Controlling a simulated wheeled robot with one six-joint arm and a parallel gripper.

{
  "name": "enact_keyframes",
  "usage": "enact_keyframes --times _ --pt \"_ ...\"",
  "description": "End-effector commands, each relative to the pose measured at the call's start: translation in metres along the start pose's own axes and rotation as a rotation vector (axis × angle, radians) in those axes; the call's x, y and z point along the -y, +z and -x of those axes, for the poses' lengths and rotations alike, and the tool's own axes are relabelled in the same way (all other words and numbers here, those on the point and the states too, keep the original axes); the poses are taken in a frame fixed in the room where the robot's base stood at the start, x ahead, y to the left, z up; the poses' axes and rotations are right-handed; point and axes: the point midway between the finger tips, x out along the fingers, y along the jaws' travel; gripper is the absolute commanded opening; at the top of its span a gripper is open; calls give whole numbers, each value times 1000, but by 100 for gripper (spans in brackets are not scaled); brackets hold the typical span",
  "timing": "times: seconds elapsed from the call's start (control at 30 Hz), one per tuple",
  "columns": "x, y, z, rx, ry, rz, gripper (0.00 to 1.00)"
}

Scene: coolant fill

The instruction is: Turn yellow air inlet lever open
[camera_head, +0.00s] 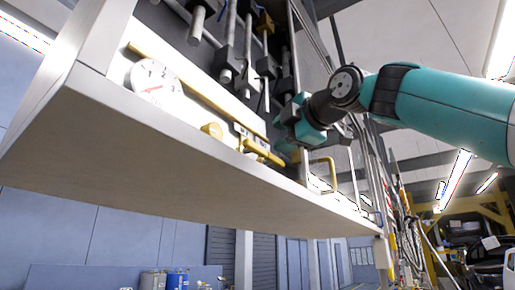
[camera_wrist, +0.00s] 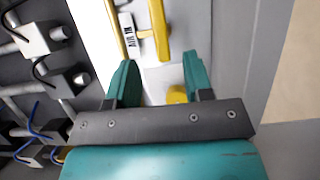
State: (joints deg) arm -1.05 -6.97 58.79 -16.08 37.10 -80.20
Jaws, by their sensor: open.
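The yellow air inlet lever (camera_head: 262,151) is on the white strip of the cabinet in the head view, beside a small label. In the wrist view the lever (camera_wrist: 158,28) is a yellow bar beyond my fingertips, next to the white "AIR IN" label (camera_wrist: 129,35). My gripper (camera_wrist: 159,68) is open, its two teal fingers apart, with the lever just ahead and not between them. In the head view my gripper (camera_head: 285,150) is close to the lever's right end. Whether any finger touches it cannot be told.
A white dial gauge (camera_head: 157,82) and a round yellow knob (camera_head: 212,130) are left of the lever. A yellow handle (camera_head: 325,170) stands to the right. Grey pipes and valves (camera_head: 233,60) fill the cabinet behind. The cabinet's white bottom panel (camera_head: 160,160) is below.

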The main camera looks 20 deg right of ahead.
Motion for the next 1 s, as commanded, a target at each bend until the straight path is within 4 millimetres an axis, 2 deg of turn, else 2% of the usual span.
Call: enact_keyframes --times 0.03,0.2,0.43,0.6,0.9,0.93,1.0 --pt "-4 0 -13 -2 -4 -2 47" --pt "-5 1 -51 2 -4 -1 47" --pt "-4 3 -89 5 -2 -2 47" --pt "-2 3 -102 5 -1 -1 47" --pt "-1 3 -103 6 0 -1 47" --pt "-1 3 -103 6 0 -1 42" --pt "-1 3 -103 6 0 -1 26"
